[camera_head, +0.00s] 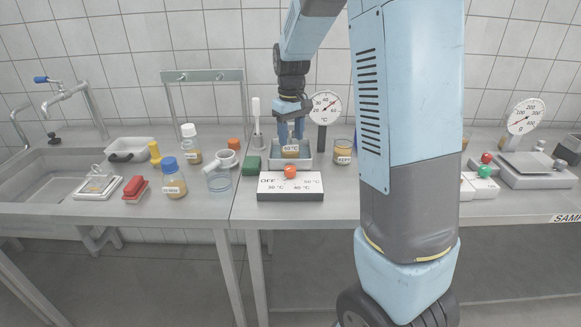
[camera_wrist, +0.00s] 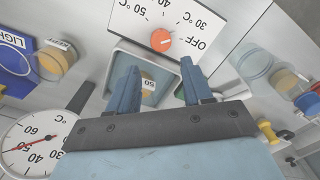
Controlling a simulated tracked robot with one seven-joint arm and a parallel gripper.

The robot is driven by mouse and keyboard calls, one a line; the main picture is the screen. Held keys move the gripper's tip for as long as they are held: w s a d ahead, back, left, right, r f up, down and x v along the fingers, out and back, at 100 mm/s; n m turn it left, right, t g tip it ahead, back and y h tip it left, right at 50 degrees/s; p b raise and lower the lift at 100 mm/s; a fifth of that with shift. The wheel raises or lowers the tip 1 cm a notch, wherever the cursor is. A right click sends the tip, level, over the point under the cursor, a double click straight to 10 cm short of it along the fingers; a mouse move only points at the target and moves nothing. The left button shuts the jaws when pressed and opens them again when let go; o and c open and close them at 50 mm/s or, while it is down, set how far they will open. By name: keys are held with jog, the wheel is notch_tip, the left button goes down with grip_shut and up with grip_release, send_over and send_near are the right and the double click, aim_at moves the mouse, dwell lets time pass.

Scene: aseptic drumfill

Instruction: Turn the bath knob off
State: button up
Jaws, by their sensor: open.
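The orange-red bath knob (camera_head: 290,171) sits on a white control box (camera_head: 272,188) marked OFF and several temperatures in °C. In the wrist view the knob (camera_wrist: 160,40) is beyond the fingertips, apart from them; I cannot tell which mark it points at. The grey water bath (camera_head: 304,163) stands right behind the box. My gripper (camera_head: 291,139) points down over the bath, open, with both fingers (camera_wrist: 160,66) spread.
A round thermometer dial (camera_head: 325,107) stands behind the bath on the right. A labelled jar (camera_head: 343,152) is right of the bath; a green block (camera_head: 251,164) is left of it. A white-handled beaker (camera_head: 219,178) stands farther left. The bench before the box is narrow.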

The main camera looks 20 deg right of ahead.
aim_at(290, 168)
notch_tip(290, 168, down, 12)
jog(key=shift+r, duration=0.25)
jog(key=shift+c, duration=0.5)
jog(key=c, duration=0.7)
jog(key=shift+a+m, duration=0.1)
jog(key=shift+m, duration=2.3)
jog(key=o, duration=0.8)
jog(key=shift+r, duration=0.1)
